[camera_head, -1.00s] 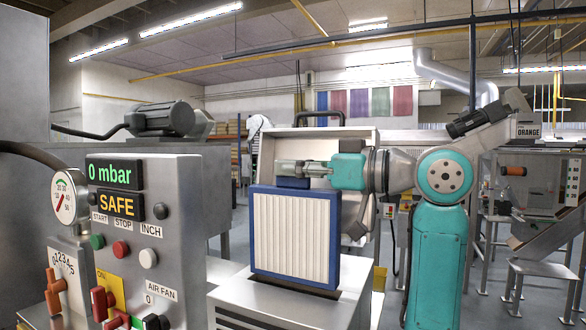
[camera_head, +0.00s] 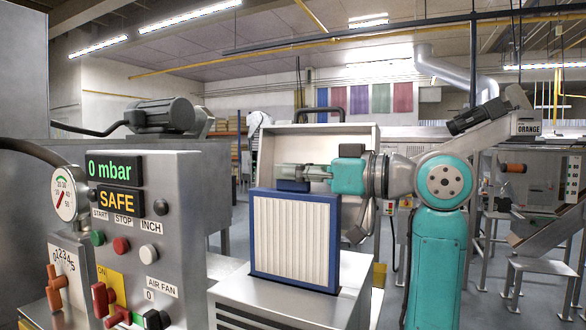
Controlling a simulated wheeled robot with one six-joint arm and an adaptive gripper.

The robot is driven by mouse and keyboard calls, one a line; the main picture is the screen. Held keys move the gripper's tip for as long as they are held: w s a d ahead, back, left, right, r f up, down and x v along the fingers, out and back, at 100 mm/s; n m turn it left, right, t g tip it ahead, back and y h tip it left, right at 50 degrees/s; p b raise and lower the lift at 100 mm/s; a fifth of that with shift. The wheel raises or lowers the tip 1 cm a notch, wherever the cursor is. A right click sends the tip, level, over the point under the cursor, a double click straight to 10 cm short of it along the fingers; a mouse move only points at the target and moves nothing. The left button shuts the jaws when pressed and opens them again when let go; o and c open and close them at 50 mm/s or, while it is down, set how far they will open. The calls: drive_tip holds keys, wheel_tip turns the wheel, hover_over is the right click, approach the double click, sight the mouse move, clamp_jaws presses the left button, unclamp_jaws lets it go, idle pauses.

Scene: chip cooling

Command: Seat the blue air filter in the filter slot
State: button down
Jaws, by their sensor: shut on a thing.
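The blue air filter (camera_head: 295,238) has a blue frame and white pleats. It stands upright on the top of a metal cabinet (camera_head: 355,268). My gripper (camera_head: 293,178) reaches in from the right and is shut on the blue tab on the filter's top edge. The filter slot in the cabinet top is hidden by the filter's lower edge. I cannot tell how deep the filter sits in it.
A light open cover (camera_head: 362,150) with a dark handle (camera_head: 318,113) stands behind the filter. At left is a control panel (camera_head: 180,200) showing "0 mbar" and "SAFE", with a gauge (camera_head: 66,195), buttons and valve levers.

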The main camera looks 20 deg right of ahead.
drive_tip(key=shift+f, duration=0.7)
